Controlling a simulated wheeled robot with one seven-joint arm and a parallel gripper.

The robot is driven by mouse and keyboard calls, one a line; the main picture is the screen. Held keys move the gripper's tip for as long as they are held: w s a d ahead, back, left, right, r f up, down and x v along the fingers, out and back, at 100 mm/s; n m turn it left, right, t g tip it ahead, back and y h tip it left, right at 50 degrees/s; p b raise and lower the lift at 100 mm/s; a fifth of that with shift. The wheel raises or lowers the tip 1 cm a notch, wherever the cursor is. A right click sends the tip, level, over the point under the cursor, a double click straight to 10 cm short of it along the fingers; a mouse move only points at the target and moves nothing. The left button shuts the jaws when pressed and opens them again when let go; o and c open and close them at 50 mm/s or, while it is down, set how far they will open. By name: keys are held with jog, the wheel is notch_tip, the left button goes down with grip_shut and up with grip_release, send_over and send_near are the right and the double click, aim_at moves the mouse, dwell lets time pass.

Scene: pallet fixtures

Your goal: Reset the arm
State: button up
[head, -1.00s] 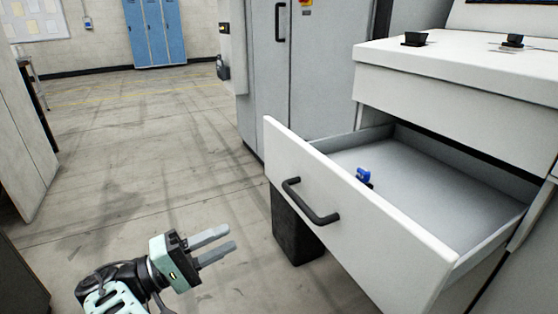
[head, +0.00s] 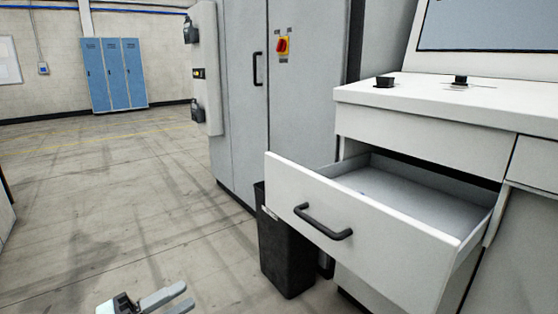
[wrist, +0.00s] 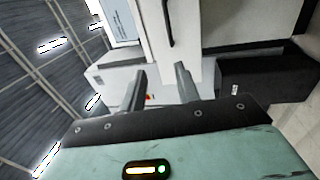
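My gripper (head: 168,298) shows at the bottom of the head view, low over the floor and left of the open drawer. Its two grey fingers are apart with nothing between them. In the wrist view my gripper (wrist: 160,88) also has its fingers apart and empty. The wrist view is turned sideways, with the ceiling at the left.
A white drawer (head: 345,215) with a black handle (head: 322,222) stands open below the white counter (head: 430,105). A black bin (head: 285,250) stands beside it, before a grey cabinet (head: 235,110). Blue lockers (head: 114,75) stand far back. The floor (head: 110,200) at the left is clear.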

jog(key=w+d+g+y, duration=0.1)
jog(key=w+d+g, duration=0.3)
jog(key=w+d, duration=0.25)
jog(key=w+d+g+y, duration=0.2)
jog(key=d+g+y, duration=0.55)
jog(key=d, duration=0.75)
jog(key=s+d+r+y, duration=0.3)
jog(key=s+d+y, duration=0.15)
jog(key=s, duration=0.75)
jog(key=s+d+r+y, duration=0.2)
jog(key=s+d+y, duration=0.3)
jog(key=s, duration=0.7)
notch_tip(320, 180, up, 21)
jog(key=d+h+p, duration=0.1)
jog(key=p, duration=2)
jog(key=shift+w+r, duration=0.2)
jog(key=shift+w, duration=0.25)
